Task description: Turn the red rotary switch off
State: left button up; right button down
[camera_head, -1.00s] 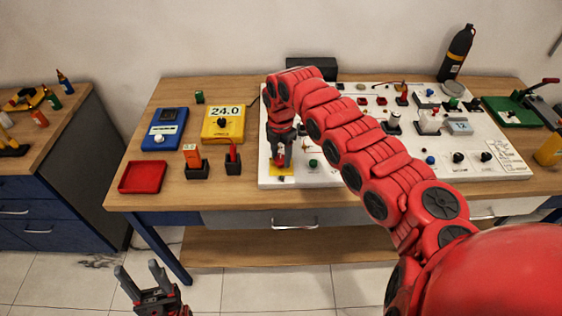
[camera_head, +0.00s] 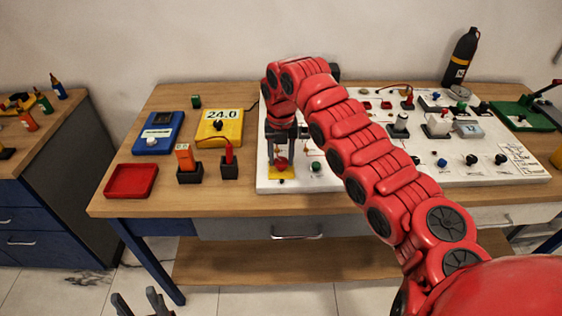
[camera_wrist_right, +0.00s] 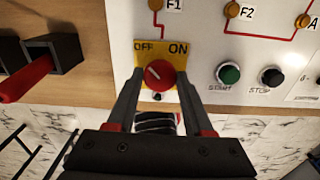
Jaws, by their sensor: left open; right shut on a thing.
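The red rotary switch (camera_head: 281,163) sits on a yellow plate at the front left of the white panel. In the right wrist view, the red knob (camera_wrist_right: 160,75) is below the OFF and ON labels, and its pale pointer mark leans up-left, toward OFF. My right gripper (camera_wrist_right: 158,90) has one finger on each side of the knob and is shut on it; it also shows in the head view (camera_head: 281,158). My left gripper (camera_head: 140,303) is open and empty at the bottom edge of the head view, away from the table, partly cut off.
On the white panel (camera_head: 335,183), the green START button (camera_wrist_right: 229,73) and black STOP button (camera_wrist_right: 271,77) are right of the switch. Left of the panel stand a yellow meter (camera_head: 219,130), a black holder with a red tool (camera_head: 229,162) and a red tray (camera_head: 131,181).

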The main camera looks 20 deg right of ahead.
jog(key=shift+n, duration=0.3)
jog(key=shift+c, duration=1.4)
grip_release()
notch_tip(320, 180, up, 9)
notch_tip(320, 180, up, 8)
jog(key=p, duration=0.8)
send_over(281, 161)
jog(key=shift+r, duration=0.2)
jog(key=shift+f, duration=0.1)
